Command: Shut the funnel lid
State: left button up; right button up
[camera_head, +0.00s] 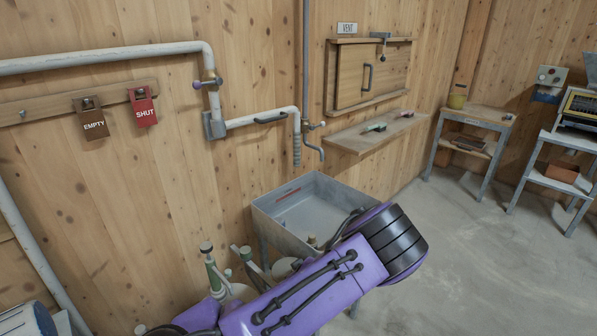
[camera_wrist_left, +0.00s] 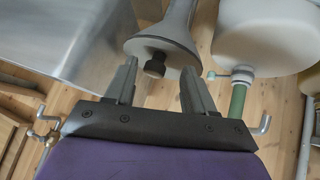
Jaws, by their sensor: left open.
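My left gripper (camera_wrist_left: 159,72) is open in the left wrist view, with its two dark fingers apart. A dark round knob (camera_wrist_left: 155,66) shows between the fingertips, on the broad end of a grey flared piece (camera_wrist_left: 165,42). I cannot tell whether this piece is the funnel or its lid, or whether the fingers touch the knob. In the head view my purple left arm crosses the lower middle and hides what lies behind it. My left fingers are not clearly visible there. My right gripper is not in view.
A grey metal bin (camera_head: 345,200) stands by the wooden wall, behind my arm. A white rounded vessel (camera_wrist_left: 262,35) with a green pipe (camera_wrist_left: 238,100) is right of the flared piece. A wall pipe (camera_head: 110,58) runs above. The floor (camera_head: 480,265) at right is clear.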

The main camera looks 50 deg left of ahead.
pick_arm(q)
jog(key=p+v, duration=0.5)
jog(key=v, duration=0.3)
jog(key=shift+d+r, duration=0.15)
jog(key=shift+r, duration=0.3)
jog(key=shift+w, duration=0.15)
